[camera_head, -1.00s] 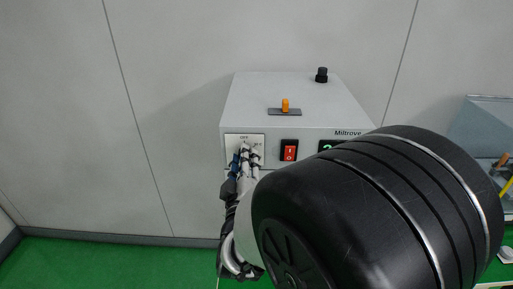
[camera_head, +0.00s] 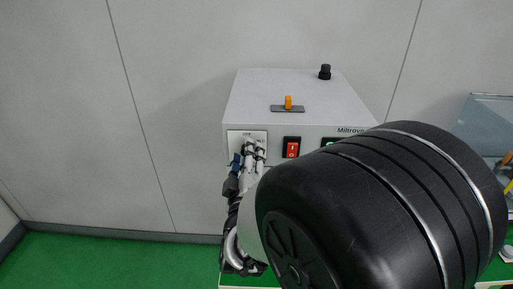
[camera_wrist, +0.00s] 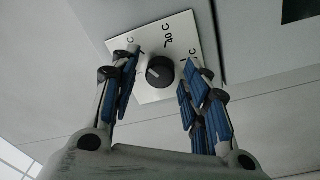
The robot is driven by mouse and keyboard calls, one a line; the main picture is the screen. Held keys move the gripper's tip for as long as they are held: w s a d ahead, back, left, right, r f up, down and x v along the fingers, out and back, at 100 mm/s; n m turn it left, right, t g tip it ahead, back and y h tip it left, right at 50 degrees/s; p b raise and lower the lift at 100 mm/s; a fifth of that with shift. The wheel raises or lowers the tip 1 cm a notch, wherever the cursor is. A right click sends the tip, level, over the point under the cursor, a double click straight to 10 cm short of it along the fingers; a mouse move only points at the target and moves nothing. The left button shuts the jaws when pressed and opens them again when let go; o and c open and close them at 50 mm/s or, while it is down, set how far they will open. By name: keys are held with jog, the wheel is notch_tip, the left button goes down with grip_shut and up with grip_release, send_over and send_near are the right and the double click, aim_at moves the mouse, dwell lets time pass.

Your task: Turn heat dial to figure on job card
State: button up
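The heat dial (camera_wrist: 160,71) is a round black knob on a white scale plate (camera_wrist: 182,33) in the wrist view. The plate carries temperature marks; only "40 C" reads clearly. My gripper (camera_wrist: 160,75) is open, with one blue-padded finger on each side of the dial and a gap between pads and knob. In the head view my gripper (camera_head: 252,150) is at the plate (camera_head: 236,136) on the front of the grey Miltrove box (camera_head: 290,100), and hides the dial. The dial's exact setting cannot be told. No job card is recognisable.
A red rocker switch (camera_head: 291,147) is just right of the plate. An orange lever (camera_head: 288,103) and a black knob (camera_head: 325,72) stand on top of the box. A green display is partly hidden by my arm. A clear-walled container (camera_head: 487,120) is at the right.

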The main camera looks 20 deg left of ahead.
jog(key=shift+s, duration=0.1)
jog(key=v, duration=0.7)
jog(key=shift+s, duration=0.15)
jog(key=shift+d, duration=0.15)
